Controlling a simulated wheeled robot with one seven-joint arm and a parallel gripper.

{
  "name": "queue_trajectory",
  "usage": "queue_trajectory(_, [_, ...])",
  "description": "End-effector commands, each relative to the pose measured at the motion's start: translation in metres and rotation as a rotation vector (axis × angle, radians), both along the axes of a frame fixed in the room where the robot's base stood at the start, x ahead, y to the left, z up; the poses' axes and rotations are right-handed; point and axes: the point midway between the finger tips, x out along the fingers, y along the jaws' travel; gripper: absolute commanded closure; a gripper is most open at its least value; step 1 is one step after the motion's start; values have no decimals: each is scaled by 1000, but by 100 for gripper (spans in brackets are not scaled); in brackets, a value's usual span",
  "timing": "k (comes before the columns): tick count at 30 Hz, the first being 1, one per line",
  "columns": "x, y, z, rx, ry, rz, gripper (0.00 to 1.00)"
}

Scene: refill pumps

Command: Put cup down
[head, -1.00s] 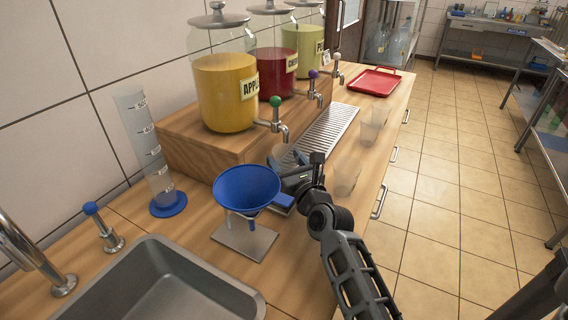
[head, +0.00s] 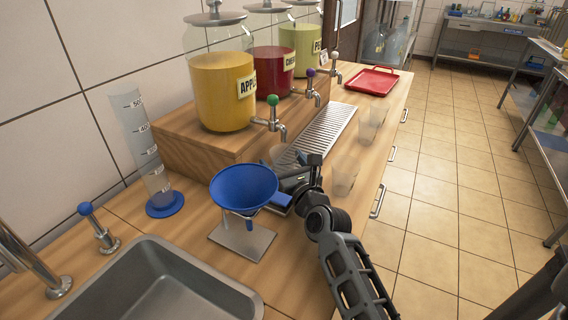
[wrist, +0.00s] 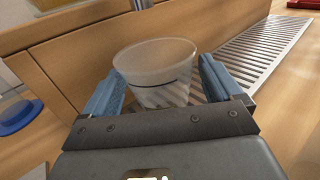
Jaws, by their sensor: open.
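A clear, empty-looking cup (wrist: 155,62) stands upright at the near end of the metal drip grate (wrist: 268,45), between my gripper's two blue fingers in the wrist view. My gripper (wrist: 160,80) is open around it, with a gap visible at least beside the right finger. The cup's base is partly hidden by the gripper body. In the head view the cup (head: 277,153) is mostly hidden behind my gripper (head: 289,168), below the green-knobbed tap (head: 273,101) of the yellow apple dispenser (head: 224,90).
A blue funnel (head: 244,188) on a metal stand is close left of my gripper. Clear cups (head: 345,178) stand along the counter's right side. A graduated cylinder (head: 150,160), a sink (head: 150,285) and a red tray (head: 372,81) are farther off.

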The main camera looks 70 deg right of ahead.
Motion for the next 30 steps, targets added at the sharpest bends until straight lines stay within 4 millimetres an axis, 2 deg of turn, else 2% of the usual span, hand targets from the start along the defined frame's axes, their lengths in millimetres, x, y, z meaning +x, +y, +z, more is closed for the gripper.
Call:
queue_trajectory(3, [0, 0, 6, -1, 0, -1, 8])
queue_trajectory(7, [-11, 11, 1, 2, -1, 1, 8])
queue_trajectory(21, [-75, 69, 1, 2, 1, 3, 8])
queue_trajectory(30, [-89, 80, 3, -1, -1, 1, 8])
